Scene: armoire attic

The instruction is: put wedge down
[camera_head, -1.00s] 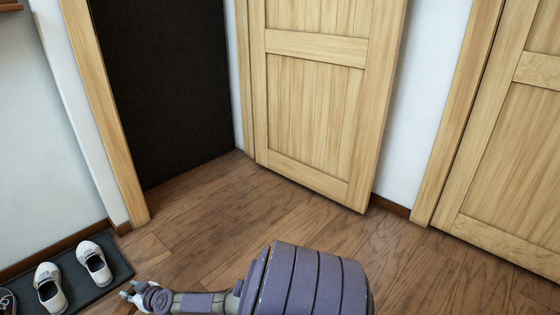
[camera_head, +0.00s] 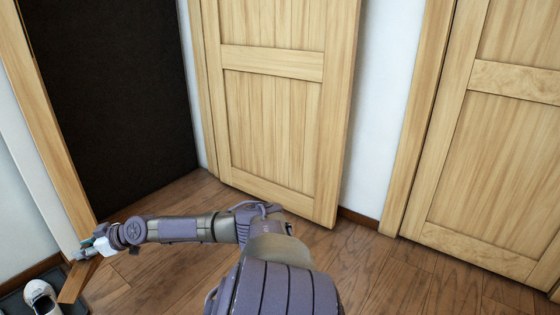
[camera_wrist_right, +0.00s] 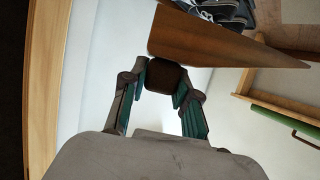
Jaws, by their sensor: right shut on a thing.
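A brown wooden wedge (camera_wrist_right: 215,42) is held between the fingertips of my right gripper (camera_wrist_right: 163,80) in the right wrist view. Its thick end is at the fingers and it tapers to a point at the right. In the head view the wedge (camera_head: 78,281) shows at the lower left, above the floor near the door frame. My right gripper (camera_head: 88,247) is there at the end of my outstretched arm, shut on it. My left gripper is not in view.
An open wooden door (camera_head: 275,110) stands right of a dark doorway (camera_head: 110,100). A closed wooden door (camera_head: 490,150) is at the right. Shoes (camera_head: 40,297) sit on a dark mat at the lower left. Wooden floor (camera_head: 370,270) is clear at the lower right.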

